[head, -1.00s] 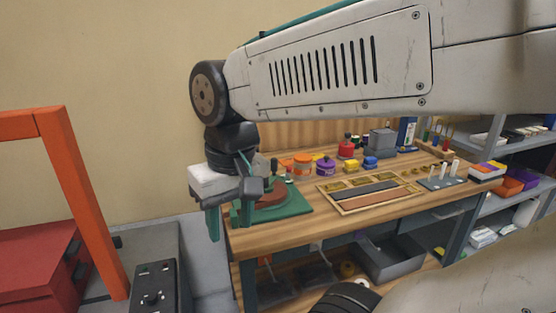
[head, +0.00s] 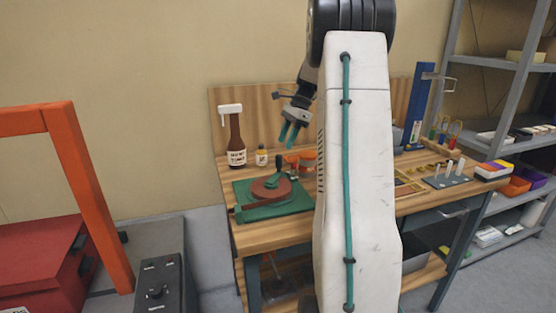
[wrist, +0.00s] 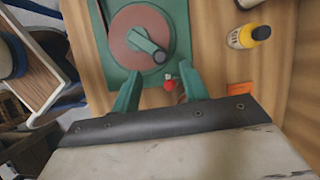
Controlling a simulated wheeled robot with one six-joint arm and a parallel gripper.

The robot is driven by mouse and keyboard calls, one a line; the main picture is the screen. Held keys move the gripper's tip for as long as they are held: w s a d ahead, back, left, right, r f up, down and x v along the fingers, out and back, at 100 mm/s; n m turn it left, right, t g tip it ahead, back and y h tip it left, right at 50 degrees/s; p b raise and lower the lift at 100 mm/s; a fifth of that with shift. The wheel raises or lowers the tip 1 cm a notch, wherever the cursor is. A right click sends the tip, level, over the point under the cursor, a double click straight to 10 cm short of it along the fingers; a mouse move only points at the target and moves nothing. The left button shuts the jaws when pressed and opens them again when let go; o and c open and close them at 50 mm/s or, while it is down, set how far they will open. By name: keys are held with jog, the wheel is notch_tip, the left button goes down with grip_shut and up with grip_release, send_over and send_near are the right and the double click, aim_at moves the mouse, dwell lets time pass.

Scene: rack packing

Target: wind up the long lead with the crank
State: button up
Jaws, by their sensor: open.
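The winder is a green base plate (head: 290,208) with a reddish-brown drum (head: 265,190), at the left end of the workbench. A green crank arm (head: 274,181) with a dark upright knob (head: 280,161) sits on top. In the wrist view the drum (wrist: 122,30), crank arm (wrist: 143,41) and knob (wrist: 160,56) show beyond the fingers. My gripper (head: 289,135) is open and empty, above and behind the winder, apart from the knob. Its green fingers also show in the wrist view (wrist: 160,84). I cannot make out the long lead.
A brown bottle (head: 236,140) and a small yellow-labelled bottle (head: 262,156) stand behind the winder. My arm hides the bench's middle. A small rack with white pegs (head: 448,180) stands at the right end.

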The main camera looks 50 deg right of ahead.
aim_at(279, 168)
jog(key=x, duration=0.7)
jog(key=shift+w+a+f, duration=0.1)
jog(key=shift+f, duration=0.25)
grip_shut()
